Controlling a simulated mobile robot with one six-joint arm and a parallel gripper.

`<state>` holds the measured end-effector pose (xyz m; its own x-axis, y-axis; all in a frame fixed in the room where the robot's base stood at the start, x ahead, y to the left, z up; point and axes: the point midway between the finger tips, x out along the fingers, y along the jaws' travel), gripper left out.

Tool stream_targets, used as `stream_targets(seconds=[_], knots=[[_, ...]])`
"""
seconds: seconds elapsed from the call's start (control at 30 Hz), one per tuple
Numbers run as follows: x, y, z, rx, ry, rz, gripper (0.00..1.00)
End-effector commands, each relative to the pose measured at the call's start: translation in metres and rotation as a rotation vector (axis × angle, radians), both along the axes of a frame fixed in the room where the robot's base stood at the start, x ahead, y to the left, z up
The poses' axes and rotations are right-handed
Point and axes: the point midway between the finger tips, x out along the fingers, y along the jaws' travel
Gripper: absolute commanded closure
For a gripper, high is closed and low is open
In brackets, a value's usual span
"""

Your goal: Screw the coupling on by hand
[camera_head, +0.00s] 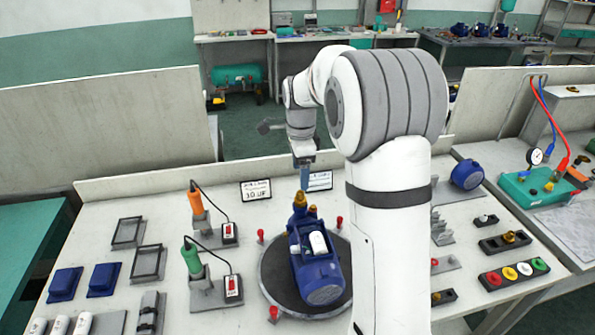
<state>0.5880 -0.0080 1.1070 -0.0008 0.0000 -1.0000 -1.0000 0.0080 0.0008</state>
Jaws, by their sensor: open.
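A blue pump (318,270) with a white part on top lies on a dark round turntable (282,291) in the middle of the bench. At the pump's far end a brass fitting (299,201) stands upright. A smaller brass piece (313,211) is just to its right. I cannot tell for sure which of them is the coupling. My gripper (305,185) points down, close above and slightly right of the taller brass fitting. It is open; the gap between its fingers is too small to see. Whether it touches the fitting cannot be told.
Small red-topped posts (260,235) stand around the turntable. Orange (195,200) and green (191,257) tools stand on holders to the left, with cables. Another blue unit (466,174) and a block with coloured caps (513,273) are on the right.

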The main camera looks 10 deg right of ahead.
Motion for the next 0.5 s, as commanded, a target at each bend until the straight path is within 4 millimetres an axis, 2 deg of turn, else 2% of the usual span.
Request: stream_targets(seconds=[0.27,0.5], knots=[[0.0,0.001,-0.01,0.0,0.0,0.0,0.27],[0.0,0.001,-0.026,0.0,0.0,0.003,0.27]])
